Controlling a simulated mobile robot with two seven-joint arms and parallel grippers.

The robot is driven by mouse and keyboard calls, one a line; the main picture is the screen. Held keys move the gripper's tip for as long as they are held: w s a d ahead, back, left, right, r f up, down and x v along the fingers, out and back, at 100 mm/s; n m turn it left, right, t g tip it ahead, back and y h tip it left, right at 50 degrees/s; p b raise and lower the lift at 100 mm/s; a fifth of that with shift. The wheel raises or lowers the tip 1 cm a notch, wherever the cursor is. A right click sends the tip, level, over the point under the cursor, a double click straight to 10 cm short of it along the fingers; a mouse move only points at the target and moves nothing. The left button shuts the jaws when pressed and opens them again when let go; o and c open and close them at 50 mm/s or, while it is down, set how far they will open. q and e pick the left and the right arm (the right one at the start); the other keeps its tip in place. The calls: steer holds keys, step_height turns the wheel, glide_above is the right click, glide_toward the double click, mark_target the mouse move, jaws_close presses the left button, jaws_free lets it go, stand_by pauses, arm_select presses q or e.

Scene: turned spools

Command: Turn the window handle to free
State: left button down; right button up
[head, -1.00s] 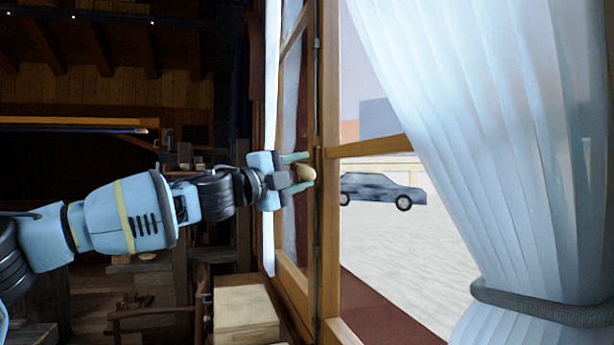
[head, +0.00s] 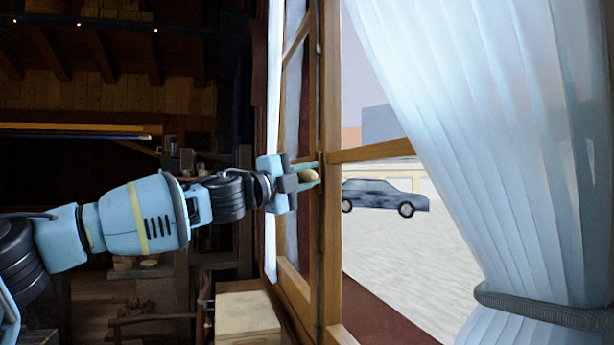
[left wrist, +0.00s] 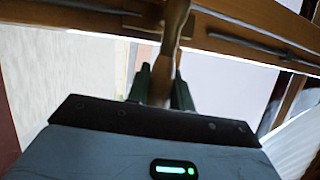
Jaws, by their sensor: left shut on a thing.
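The window handle (head: 309,176) is a tan, rounded wooden piece on the window's upright frame in the head view. In the left wrist view it shows as a brown turned handle (left wrist: 174,30), running down from the frame to between the fingers. My left gripper (head: 314,173) reaches in from the left and is shut on the handle, with a green finger on either side. The same fingers show in the left wrist view (left wrist: 161,88). The handle's gripped end is partly hidden by the fingers and gripper body. My right gripper is in neither view.
The wooden window frame (head: 331,250) stands upright beside the gripper. A sheer white curtain (head: 470,130), tied back, hangs at the right. A pale wooden box (head: 246,312) is below the arm. A dark car (head: 385,197) is outside.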

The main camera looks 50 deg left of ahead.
arm_select(q)
steer(key=shift+r, duration=0.1)
steer(key=shift+s+r+n+y+p, duration=0.15)
steer(key=shift+r+n+y+p, duration=0.25)
steer(key=shift+r+n+p, duration=0.25)
steer(key=shift+f, duration=0.25)
steer(key=c, duration=1.2)
jaws_free()
steer(key=shift+f, duration=0.1)
steer(key=shift+c, duration=0.2)
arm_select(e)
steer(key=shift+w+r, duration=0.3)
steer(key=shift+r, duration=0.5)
